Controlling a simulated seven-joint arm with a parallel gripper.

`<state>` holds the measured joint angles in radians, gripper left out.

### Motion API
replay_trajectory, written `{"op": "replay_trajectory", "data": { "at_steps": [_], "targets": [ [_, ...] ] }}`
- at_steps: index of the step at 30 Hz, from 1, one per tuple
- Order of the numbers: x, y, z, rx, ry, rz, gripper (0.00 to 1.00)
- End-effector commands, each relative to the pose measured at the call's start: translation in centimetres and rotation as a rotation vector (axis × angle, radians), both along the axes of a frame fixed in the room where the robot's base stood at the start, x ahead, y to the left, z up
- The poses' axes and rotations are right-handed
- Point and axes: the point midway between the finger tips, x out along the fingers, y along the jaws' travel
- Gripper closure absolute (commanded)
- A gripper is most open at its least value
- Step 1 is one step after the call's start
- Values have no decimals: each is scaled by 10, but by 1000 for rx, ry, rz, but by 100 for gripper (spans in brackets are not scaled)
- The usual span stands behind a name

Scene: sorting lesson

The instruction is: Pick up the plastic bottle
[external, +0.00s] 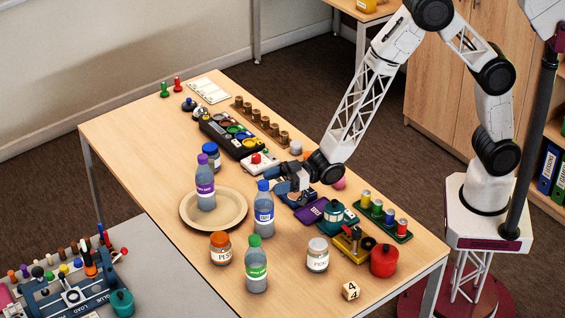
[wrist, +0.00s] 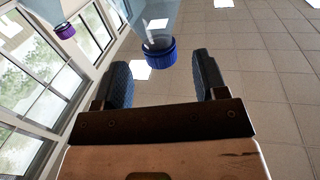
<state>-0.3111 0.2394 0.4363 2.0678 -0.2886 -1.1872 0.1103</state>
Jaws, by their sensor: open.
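Three clear plastic bottles stand upright. One with a blue cap (external: 264,212) is on the table, one with a green cap (external: 256,268) is nearer the front, and one with a purple cap (external: 206,188) is on a round tan plate (external: 233,222). My gripper (external: 279,187) is low over the table, close beside the blue-capped bottle. In the wrist view my gripper (wrist: 161,72) is open and empty. The blue-capped bottle (wrist: 160,50) shows upside down there, ahead of and between the fingers. The purple-capped bottle (wrist: 65,30) is farther left.
An orange-lidded jar (external: 220,248), a white-lidded jar (external: 317,255) and a die (external: 351,291) stand toward the front. A red pot (external: 384,261) and a green tray of spools (external: 382,222) are at right. A blue-lidded jar (external: 211,157) is behind the plate. The table's left side is clear.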

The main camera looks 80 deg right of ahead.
Motion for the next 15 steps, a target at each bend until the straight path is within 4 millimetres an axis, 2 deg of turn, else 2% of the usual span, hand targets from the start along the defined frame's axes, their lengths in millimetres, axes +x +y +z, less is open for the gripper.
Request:
{"op": "replay_trajectory", "data": {
  "at_steps": [15],
  "targets": [
    [5, 3, 0, 0, 0, 0, 34]
  ]
}}
